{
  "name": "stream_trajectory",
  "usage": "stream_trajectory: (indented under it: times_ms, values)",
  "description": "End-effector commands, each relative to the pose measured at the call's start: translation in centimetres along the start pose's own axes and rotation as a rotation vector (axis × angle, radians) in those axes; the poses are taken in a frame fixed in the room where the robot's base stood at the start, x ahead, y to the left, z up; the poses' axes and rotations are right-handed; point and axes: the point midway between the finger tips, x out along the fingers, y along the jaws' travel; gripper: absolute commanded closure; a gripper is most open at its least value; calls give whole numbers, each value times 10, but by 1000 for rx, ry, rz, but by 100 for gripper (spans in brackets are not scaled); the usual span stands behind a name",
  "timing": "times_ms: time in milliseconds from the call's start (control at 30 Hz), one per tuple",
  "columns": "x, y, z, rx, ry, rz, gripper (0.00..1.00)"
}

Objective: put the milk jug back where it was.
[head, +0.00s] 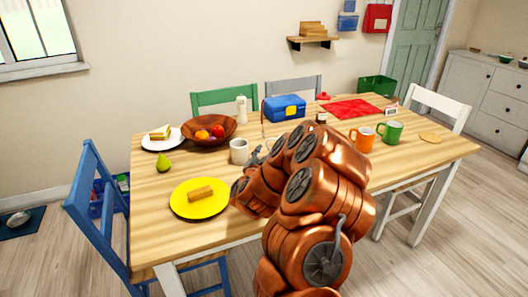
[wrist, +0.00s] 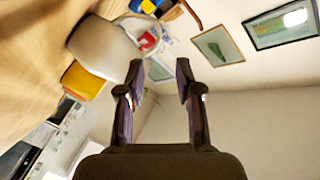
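A pale cream vessel (head: 238,151) stands upright on the table in the head view, just left of my arm; I cannot tell whether it is the milk jug or a mug. A small pale shape shows beside it, mostly hidden by my arm. In the wrist view a large white rounded vessel (wrist: 103,48) is at the upper left, beside the fingers and not between them. My gripper (wrist: 168,75) is open and empty, its two fingers apart. In the head view its grey end (head: 254,157) is right of the pale vessel, partly hidden by my arm.
The wooden table (head: 150,222) carries a yellow plate (head: 184,210), a fruit bowl (head: 231,124), a sandwich plate (head: 153,145), a blue box (head: 285,107), an orange mug (head: 362,137) and a green mug (head: 391,132). A blue chair (head: 95,205) stands at the left. The front left tabletop is clear.

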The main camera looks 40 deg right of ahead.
Motion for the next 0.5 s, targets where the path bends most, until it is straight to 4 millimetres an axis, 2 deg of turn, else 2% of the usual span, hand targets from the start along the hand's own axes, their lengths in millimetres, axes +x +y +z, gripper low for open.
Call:
stream_trajectory:
  times_ms: [367,500]
  values:
    - [-10,-2,0,0,-4,-3,65]
    - [-18,-22,14,-8,-77,-39,65]
